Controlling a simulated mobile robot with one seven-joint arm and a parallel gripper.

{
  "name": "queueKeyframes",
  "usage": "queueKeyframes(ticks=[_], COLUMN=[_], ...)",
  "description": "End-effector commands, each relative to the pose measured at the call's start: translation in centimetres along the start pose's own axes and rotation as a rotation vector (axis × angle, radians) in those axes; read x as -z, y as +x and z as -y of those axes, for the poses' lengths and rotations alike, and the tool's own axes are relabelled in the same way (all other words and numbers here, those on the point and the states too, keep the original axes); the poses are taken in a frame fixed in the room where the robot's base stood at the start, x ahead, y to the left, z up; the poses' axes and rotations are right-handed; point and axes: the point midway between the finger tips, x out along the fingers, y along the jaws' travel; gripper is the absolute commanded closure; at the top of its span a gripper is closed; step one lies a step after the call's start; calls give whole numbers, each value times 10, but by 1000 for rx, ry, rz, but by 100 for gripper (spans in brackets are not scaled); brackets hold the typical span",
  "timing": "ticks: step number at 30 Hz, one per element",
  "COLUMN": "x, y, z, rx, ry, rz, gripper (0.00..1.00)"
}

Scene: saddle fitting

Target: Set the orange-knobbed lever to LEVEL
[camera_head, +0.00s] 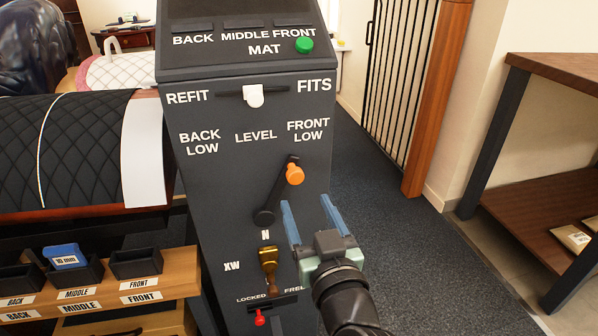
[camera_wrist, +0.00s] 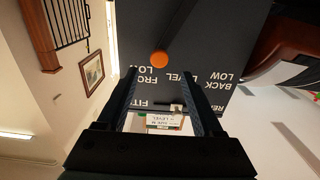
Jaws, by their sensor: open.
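The lever (camera_head: 276,199) is a dark arm on the front of the grey console, with an orange knob (camera_head: 295,174) at its upper end. It tilts up and to the right, and the knob sits just below the FRONT LOW label (camera_head: 308,131). The LEVEL label (camera_head: 256,137) is to the left of the knob, above the pivot. My gripper (camera_head: 307,213) is open and empty, below the knob in the head view, with its blue fingers pointing up. In the wrist view the orange knob (camera_wrist: 159,59) is beyond the open fingertips, apart from them.
Below the lever are a brass knob (camera_head: 269,262) near the N and XW labels and a red lever (camera_head: 260,318). A white slider (camera_head: 253,95) sits between REFIT and FITS.

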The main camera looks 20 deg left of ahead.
Motion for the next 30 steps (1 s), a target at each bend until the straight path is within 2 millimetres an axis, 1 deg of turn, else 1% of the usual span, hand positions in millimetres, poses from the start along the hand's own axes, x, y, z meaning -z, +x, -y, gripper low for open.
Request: queueKeyframes(ticks=[1,6,9,13,18,27,28,30], x=[-1,0,0,0,0,0,0,0], y=[12,47,64,81,92,94,94,94], z=[0,1,0,0,0,0,0,0], rx=[3,2,1,0,-1,-1,-1,-1], ry=[-3,-4,-3,-3,-2,-1,-1,-1], rz=[0,-2,-1,-1,0,0,0,0], gripper=[32,32,32,32,32,32,36,48])
